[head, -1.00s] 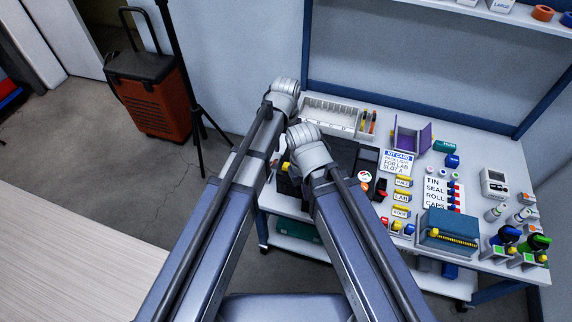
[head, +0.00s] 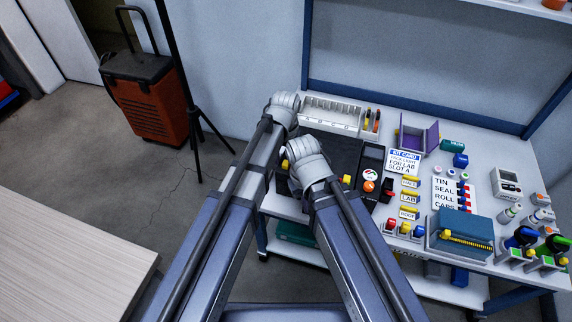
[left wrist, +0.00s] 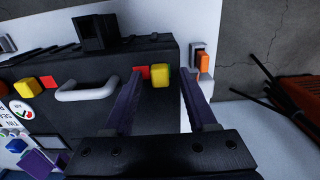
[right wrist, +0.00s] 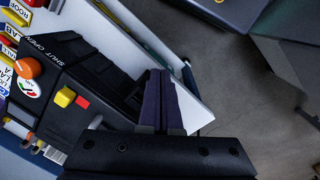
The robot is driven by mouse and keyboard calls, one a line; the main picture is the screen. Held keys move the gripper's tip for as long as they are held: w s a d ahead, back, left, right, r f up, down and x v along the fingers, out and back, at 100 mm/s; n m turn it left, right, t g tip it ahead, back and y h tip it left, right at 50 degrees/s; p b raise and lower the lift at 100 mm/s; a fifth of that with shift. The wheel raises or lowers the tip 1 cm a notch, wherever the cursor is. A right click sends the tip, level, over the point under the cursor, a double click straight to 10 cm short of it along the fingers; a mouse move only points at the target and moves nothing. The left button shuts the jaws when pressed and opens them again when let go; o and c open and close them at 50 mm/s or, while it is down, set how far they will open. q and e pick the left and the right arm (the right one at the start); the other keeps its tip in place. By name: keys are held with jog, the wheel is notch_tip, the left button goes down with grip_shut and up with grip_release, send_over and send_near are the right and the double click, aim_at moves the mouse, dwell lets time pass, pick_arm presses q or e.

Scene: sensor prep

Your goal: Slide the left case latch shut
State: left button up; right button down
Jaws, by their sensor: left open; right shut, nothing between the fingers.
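The black case (head: 335,150) lies on the bench, partly hidden by my arms. In the left wrist view its front has a white handle (left wrist: 88,92) and two yellow latches. The left latch (left wrist: 160,77) has a red patch (left wrist: 142,72) on its handle side. My left gripper (left wrist: 162,80) is open, its fingers either side of this latch in the picture; contact cannot be told. The right latch (left wrist: 27,88) also has red beside it and shows in the right wrist view (right wrist: 65,97). My right gripper (right wrist: 158,75) is shut and empty, beside the case's edge.
An orange switch on a white block (left wrist: 203,62) stands close to the left gripper. A black panel with an orange knob (right wrist: 28,67) adjoins the case. A white divided tray (head: 330,112) is behind; a blue box (head: 460,232) sits at the right.

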pick_arm(q)
grip_shut()
dwell(0.5)
dwell(1.0)
